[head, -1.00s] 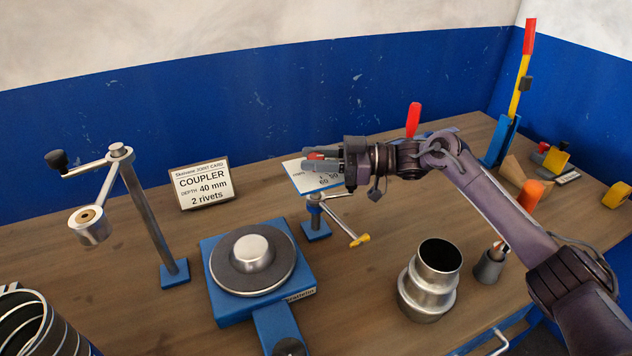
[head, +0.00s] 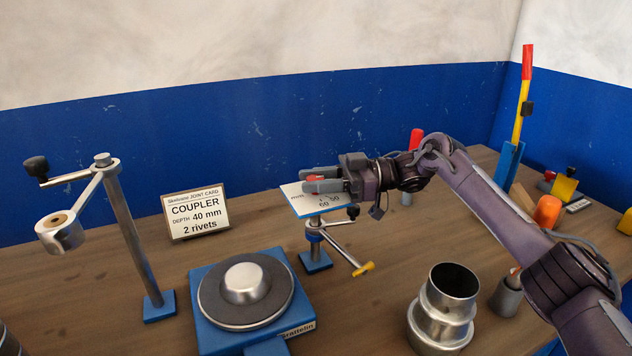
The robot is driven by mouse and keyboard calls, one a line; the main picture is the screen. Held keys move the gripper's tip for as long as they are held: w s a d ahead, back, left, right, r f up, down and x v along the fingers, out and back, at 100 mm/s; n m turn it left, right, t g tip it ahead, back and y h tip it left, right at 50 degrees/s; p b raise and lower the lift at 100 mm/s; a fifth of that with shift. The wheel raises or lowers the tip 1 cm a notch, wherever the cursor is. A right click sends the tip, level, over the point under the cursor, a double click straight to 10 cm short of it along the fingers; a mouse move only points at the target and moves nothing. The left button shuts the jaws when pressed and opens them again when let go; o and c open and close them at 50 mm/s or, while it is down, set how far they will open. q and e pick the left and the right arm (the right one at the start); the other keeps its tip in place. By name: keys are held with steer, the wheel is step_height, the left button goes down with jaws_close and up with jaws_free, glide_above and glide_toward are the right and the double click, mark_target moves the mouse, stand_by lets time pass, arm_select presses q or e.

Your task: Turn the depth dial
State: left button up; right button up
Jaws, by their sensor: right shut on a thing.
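The depth dial (head: 298,199) is a white plate with a blue edge and printed numbers, of which 50 and 60 can be read. It stands on a small post with a blue foot, left of centre. My right gripper (head: 312,181) comes in from the right over the plate. Its fingers are shut on a small red-topped part at the dial, mostly hidden between them. The joint card (head: 197,212) stands behind to the left and reads "COUPLER, DEPTH 40 mm, 2 rivets". My left gripper is not in view.
A blue turntable base (head: 207,335) with a round dark disc stands front left. A crank post (head: 133,230) is at the left. A yellow-tipped lever (head: 363,268) sticks out below the dial. A metal coupler (head: 447,300) and an orange-topped thing (head: 546,211) are at the right.

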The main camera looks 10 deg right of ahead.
mark_target(316, 177)
steer(key=o, duration=1)
steer(key=shift+c, duration=0.2)
step_height(316, 177, up, 20)
